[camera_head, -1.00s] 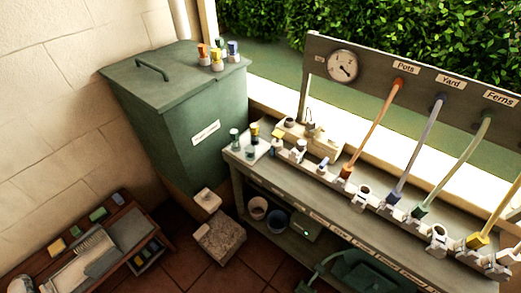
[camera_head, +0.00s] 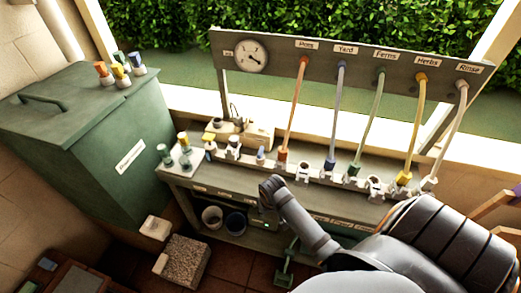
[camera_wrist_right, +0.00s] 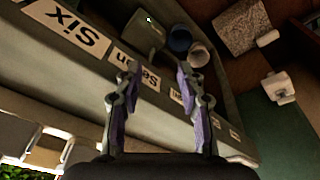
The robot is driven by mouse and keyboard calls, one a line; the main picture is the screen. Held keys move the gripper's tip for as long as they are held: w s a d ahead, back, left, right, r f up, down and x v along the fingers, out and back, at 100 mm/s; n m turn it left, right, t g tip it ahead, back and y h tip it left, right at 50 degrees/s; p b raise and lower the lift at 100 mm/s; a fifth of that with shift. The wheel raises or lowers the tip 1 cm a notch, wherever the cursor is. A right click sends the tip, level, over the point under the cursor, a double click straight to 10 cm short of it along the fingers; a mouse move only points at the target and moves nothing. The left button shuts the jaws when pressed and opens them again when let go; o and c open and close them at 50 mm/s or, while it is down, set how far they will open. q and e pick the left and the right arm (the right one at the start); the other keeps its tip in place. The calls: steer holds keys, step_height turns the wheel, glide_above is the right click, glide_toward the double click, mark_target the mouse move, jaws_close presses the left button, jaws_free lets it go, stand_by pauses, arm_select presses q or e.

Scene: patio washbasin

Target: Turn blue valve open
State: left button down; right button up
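A blue fitting (camera_head: 330,164) sits at the foot of the blue-grey hose under the "Yard" label (camera_head: 346,49), on the rail of the bench. A smaller blue-topped piece (camera_head: 261,155) stands further left on the bench; I cannot tell which of these is the blue valve. My right arm comes in from the lower right in the head view, in front of the bench; its fingers do not show there. In the right wrist view my right gripper (camera_wrist_right: 158,76) is open and empty, before the bench's labelled front edge. My left gripper is not in view.
Orange, green, yellow and pale hoses rise from the bench (camera_head: 231,181) to a labelled panel (camera_head: 230,82) with a gauge (camera_head: 251,56). A green bin (camera_head: 110,130) stands left. A stone block (camera_head: 183,262) and buckets (camera_head: 235,223) are low down.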

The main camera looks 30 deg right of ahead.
mark_target(260, 150)
steer(key=w+d+r+m, duration=0.1)
steer(key=w+r, duration=0.1)
steer(key=w, duration=0.1)
steer(key=w+d+r+m, duration=0.1)
steer(key=w+r, duration=0.1)
steer(key=w, duration=0.1)
steer(key=w+d+r, duration=0.1)
steer(key=w+r, duration=0.1)
steer(key=w, duration=0.1)
steer(key=shift+w+d+r+m+g, duration=0.25)
steer(key=shift+r+m+g, duration=0.15)
steer(key=w+d+r+m+g+y, duration=0.1)
steer(key=w+d+r+m, duration=0.2)
steer(key=w+r, duration=0.3)
steer(key=w+d+r+m+g, duration=0.1)
steer(key=w+d+r+m, duration=0.25)
steer(key=r, duration=0.55)
steer(key=shift+n, duration=0.45)
steer(key=f, duration=0.7)
steer(key=f+p, duration=0.1)
steer(key=f, duration=0.3)
steer(key=shift+a, duration=0.35)
steer(key=shift+c, duration=0.3)
jaws_close()
